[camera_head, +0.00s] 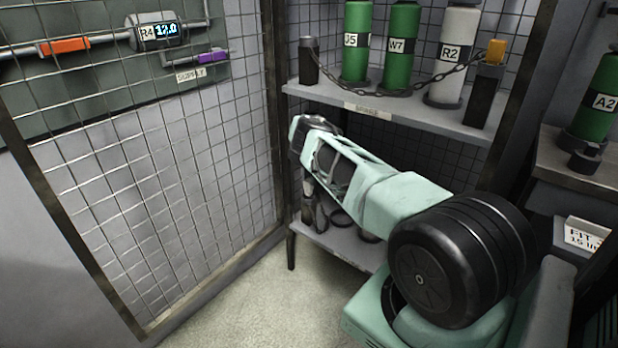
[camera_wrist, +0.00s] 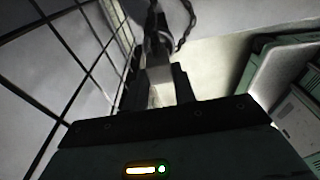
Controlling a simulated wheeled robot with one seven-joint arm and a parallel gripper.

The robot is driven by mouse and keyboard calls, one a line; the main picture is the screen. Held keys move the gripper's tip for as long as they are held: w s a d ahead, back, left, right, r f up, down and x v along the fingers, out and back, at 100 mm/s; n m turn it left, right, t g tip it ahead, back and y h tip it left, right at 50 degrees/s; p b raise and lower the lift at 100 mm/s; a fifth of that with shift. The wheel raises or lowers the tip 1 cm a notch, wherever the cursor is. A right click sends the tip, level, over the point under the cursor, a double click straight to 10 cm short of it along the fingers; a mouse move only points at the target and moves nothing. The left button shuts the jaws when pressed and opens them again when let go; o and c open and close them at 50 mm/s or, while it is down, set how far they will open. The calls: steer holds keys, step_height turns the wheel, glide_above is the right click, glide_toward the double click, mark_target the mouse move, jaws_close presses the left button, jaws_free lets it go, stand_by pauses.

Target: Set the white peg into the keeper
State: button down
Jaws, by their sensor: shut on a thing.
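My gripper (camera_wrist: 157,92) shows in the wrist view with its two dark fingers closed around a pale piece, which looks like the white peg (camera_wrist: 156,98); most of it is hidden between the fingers. A dark upright shape and a dark chain-like strand (camera_wrist: 187,28) show just beyond the fingertips. In the head view my arm reaches toward the left end of the shelving, and the fingertips are hard to make out there. I cannot tell for certain which part is the keeper; a dark post (camera_head: 309,62) stands at the upper shelf's left end.
The upper shelf (camera_head: 400,118) holds green cylinders (camera_head: 356,42) and a white R2 cylinder (camera_head: 455,50). A chain (camera_head: 400,88) droops in front, to a dark post with an orange top (camera_head: 496,51). Wire mesh (camera_head: 190,150) stands close on the left. The floor (camera_head: 265,300) is clear.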

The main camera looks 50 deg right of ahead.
steer(key=shift+f+b, duration=1.15)
steer(key=shift+f, duration=0.25)
steer(key=c, duration=1.1)
jaws_free()
steer(key=shift+r, duration=0.1)
steer(key=shift+o, duration=0.2)
